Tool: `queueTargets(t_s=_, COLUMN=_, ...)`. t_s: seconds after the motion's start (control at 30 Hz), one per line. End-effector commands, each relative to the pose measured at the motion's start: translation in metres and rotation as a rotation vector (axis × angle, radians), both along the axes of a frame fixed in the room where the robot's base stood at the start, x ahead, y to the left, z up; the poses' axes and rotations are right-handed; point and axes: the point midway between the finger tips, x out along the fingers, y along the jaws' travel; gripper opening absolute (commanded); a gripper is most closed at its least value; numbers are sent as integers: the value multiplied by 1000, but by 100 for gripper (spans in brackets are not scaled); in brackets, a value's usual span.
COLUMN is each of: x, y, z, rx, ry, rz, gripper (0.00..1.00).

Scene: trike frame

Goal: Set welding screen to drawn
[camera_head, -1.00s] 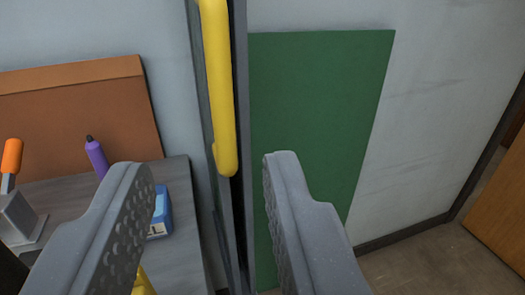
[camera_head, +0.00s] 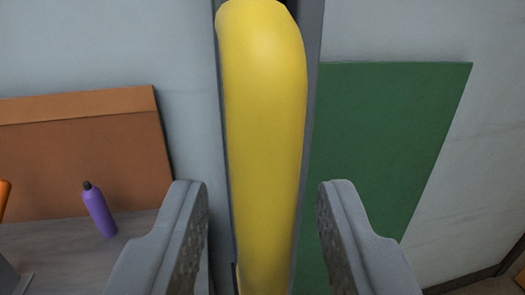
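A thick yellow handle (camera_head: 265,130) stands upright in the middle of the camera view, very close, on a narrow grey frame edge (camera_head: 311,40). My gripper (camera_head: 262,215) is open, with one grey finger on each side of the handle. A gap shows between each finger and the handle, so I see no contact. The lower end of the handle runs out of the picture. A flat green panel (camera_head: 390,150) shows to the right of the frame edge, against the pale wall. I cannot tell whether it is part of the welding screen.
On the left, a grey bench top (camera_head: 60,245) holds a purple bottle (camera_head: 99,208) with a dark cap. A brown board (camera_head: 85,160) leans behind it. Part of an orange thing (camera_head: 4,195) shows at the left edge. Floor (camera_head: 490,287) shows at the lower right.

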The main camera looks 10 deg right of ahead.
Motion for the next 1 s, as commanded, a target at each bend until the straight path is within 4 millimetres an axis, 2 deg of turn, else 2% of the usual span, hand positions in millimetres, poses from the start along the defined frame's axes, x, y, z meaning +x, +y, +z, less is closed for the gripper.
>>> queueTargets(t_s=0.2, x=12, y=-3, z=-1, rx=0, ry=1, rz=0, gripper=35)
queueTargets(t_s=0.5, x=13, y=-3, z=0, rx=0, ry=1, rz=0, gripper=35)
queueTargets(t_s=0.53, x=13, y=-3, z=0, rx=0, ry=1, rz=0, gripper=29)
queueTargets(t_s=0.63, x=13, y=-3, z=0, rx=0, ry=1, rz=0, gripper=1)
queueTargets(t_s=1.0, x=9, y=-3, z=-1, rx=-1, ry=2, rz=1, gripper=0)
